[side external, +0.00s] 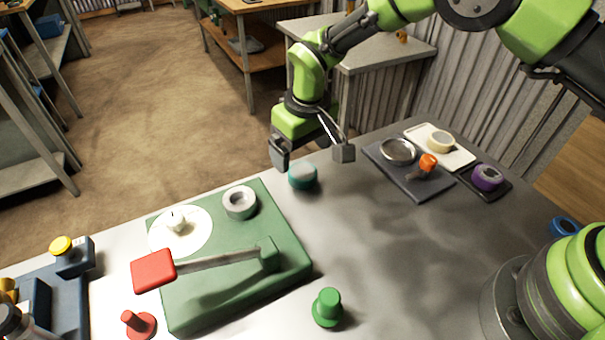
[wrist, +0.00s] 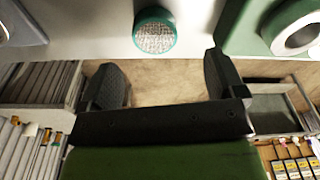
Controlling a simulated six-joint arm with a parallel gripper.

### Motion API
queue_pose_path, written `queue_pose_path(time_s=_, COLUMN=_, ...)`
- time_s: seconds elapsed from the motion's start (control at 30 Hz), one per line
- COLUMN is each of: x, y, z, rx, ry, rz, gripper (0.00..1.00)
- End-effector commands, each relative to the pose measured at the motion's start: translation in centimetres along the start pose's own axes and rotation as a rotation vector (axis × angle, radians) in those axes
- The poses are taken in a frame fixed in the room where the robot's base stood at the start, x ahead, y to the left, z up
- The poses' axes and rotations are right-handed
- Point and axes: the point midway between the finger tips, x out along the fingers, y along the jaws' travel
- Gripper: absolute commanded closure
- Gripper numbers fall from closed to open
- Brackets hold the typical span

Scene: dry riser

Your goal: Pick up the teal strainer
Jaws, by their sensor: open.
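The teal strainer (side external: 302,176) is a short round piece standing on the grey table near its far edge. In the wrist view the strainer (wrist: 155,33) shows a teal rim around a pale mesh face, at the top of the picture. My gripper (side external: 312,157) is open and empty, with its fingers apart, just above the strainer in the side view. In the wrist view my gripper (wrist: 167,80) has the strainer beyond its fingertips, roughly midway between them sideways. Neither finger appears to touch the strainer.
A green base (side external: 290,262) with a red-ended lever (side external: 153,270) and a grey ring (side external: 240,202) lies left of the strainer. A dark tray (side external: 425,187) with a metal dish (side external: 398,151) lies right. A green knob (side external: 328,307) stands in front. The table between is clear.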

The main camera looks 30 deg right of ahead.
Motion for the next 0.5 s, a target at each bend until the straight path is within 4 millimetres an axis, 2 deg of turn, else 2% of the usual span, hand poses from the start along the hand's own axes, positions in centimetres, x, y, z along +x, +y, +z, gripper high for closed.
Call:
queue_pose_path(time_s=0.17, x=1.5, y=0.1, z=0.1, rx=0.001, ry=-0.001, rz=0.0, gripper=0.11)
queue_pose_path(time_s=0.4, x=5.1, y=0.6, z=0.3, rx=0.003, ry=-0.002, rz=-0.001, gripper=0.11)
queue_pose_path(time_s=0.5, x=6.0, y=0.6, z=0.2, rx=0.002, ry=0.001, rz=-0.002, gripper=0.11)
